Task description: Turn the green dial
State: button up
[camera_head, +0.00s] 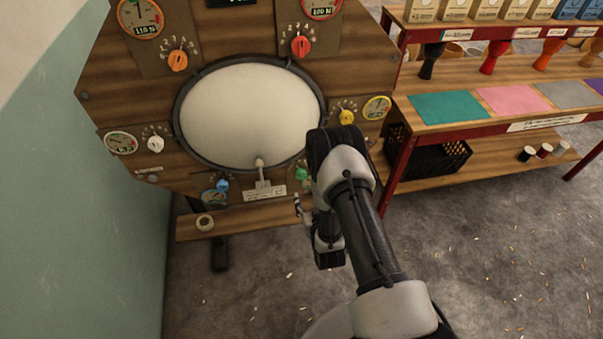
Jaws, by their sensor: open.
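The green dial (302,174) sits low on the right side of the wooden drum panel (240,40), below and right of the large white drumhead (245,115). My arm hides the area to its right, and any gauge beside it does not show. My gripper (299,206) is seen small, just below the green dial in the picture and left of my arm's wrist. It is open, and I see nothing between its fingers. I cannot tell how far it is from the panel in depth.
Other dials are orange (178,61), red (300,45), white (155,144), yellow (346,117) and blue (222,184). A small lever (260,168) stands left of the green dial. A tape roll (205,222) lies on the lower ledge. A shelf table (500,124) stands right.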

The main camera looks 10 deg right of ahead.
aim_at(302, 176)
jog(key=b+x, duration=0.5)
jog(key=x, duration=1)
jog(key=shift+w+f, duration=0.3)
jog(key=shift+w+b, duration=0.35)
jog(key=shift+w, duration=0.1)
jog(key=shift+c, duration=0.6)
jog(key=c, duration=1)
